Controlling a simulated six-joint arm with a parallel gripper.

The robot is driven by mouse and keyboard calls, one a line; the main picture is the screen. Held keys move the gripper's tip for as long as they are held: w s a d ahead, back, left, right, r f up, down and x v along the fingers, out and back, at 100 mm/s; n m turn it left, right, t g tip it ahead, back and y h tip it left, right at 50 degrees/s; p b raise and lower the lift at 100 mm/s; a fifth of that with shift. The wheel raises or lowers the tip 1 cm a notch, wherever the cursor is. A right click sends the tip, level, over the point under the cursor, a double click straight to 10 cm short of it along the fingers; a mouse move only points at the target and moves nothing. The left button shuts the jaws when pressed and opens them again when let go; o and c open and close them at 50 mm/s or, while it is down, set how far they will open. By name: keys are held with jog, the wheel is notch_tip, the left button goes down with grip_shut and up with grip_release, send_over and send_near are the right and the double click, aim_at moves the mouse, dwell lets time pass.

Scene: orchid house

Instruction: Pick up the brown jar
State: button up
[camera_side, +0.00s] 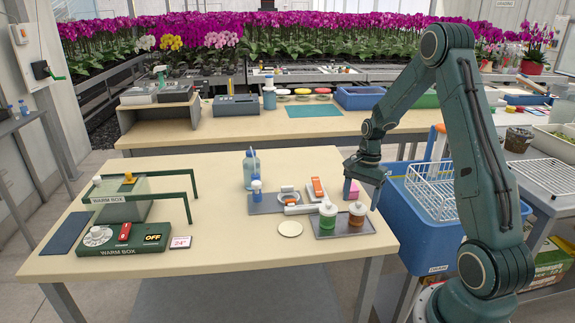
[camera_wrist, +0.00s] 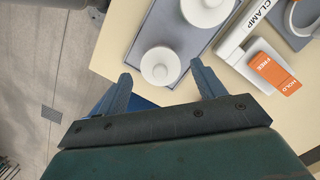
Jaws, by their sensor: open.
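The brown jar (camera_side: 357,214) stands upright at the right of a dark grey tray (camera_side: 339,233), with a pale lid. A green jar (camera_side: 327,217) stands just to its left. My gripper (camera_side: 361,198) is open, pointing down, just above the brown jar. In the wrist view my gripper (camera_wrist: 160,72) has its fingers apart and empty. A round white lid (camera_wrist: 161,66) shows between and beyond the fingertips; by its place nearest the table edge it appears to be the brown jar's. A second white lid (camera_wrist: 205,10) is farther off. The jar sides are hidden in the wrist view.
A white clamp (camera_wrist: 235,35) with an orange block (camera_wrist: 273,74) lies close beside the tray. A flat round disc (camera_side: 290,229) lies left of it. A blue crate (camera_side: 420,215) with a wire rack (camera_side: 432,185) stands right of the table. The table's middle left is clear.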

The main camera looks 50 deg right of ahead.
aim_at(359, 203)
jog(key=shift+a+f, duration=0.2)
jog(key=shift+f, duration=0.8)
jog(key=shift+a+f, duration=0.15)
jog(key=shift+f, duration=0.85)
jog(key=c, duration=1)
jog(key=shift+r, duration=0.1)
notch_tip(359, 203, up, 20)
jog(key=shift+f, duration=0.1)
